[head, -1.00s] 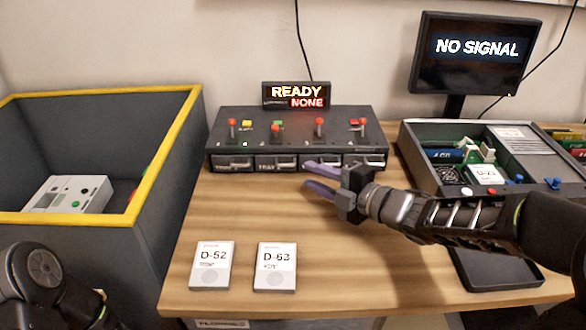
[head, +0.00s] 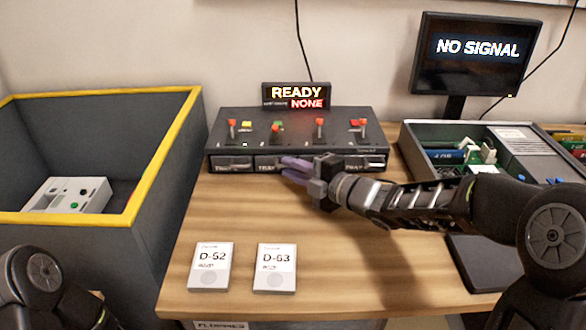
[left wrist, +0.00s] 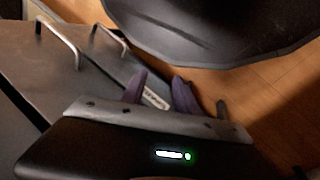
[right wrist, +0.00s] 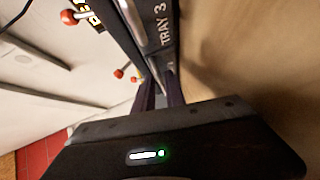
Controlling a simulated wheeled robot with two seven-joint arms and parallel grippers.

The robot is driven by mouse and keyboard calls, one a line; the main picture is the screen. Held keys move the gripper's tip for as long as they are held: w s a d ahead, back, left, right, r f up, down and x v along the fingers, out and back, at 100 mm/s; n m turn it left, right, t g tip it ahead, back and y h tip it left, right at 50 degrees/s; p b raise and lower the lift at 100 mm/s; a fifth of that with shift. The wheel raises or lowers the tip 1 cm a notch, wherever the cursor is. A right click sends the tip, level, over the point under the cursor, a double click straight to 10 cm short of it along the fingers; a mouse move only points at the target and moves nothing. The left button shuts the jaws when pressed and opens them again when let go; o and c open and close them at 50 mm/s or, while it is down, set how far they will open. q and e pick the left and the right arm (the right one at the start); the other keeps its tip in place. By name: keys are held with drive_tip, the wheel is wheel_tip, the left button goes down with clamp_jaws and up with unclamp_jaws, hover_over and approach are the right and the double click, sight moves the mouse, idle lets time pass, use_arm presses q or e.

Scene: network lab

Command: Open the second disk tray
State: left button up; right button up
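The dark disk unit (head: 347,144) stands at the back of the table, with a row of tray fronts below several red-tipped levers. The second tray (head: 266,165) is partly covered by my right gripper (head: 286,168), whose purple fingers point left in front of it. In the right wrist view the fingers (right wrist: 160,95) are apart beside the unit's front, near a "TRAY 3" label (right wrist: 161,28). I cannot tell whether they touch a handle. My left gripper shows in the left wrist view (left wrist: 158,88), with its fingers apart and empty, away from the unit.
A sign (head: 296,96) reads "READY NONE". Disks D-52 (head: 211,268) and D-63 (head: 275,268) lie at the table's front. A yellow-rimmed grey bin (head: 160,165) stands left. An open case (head: 530,150) and a "NO SIGNAL" monitor (head: 472,55) are right. The table's middle is clear.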

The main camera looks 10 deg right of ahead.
clamp_jaws()
idle(1.1)
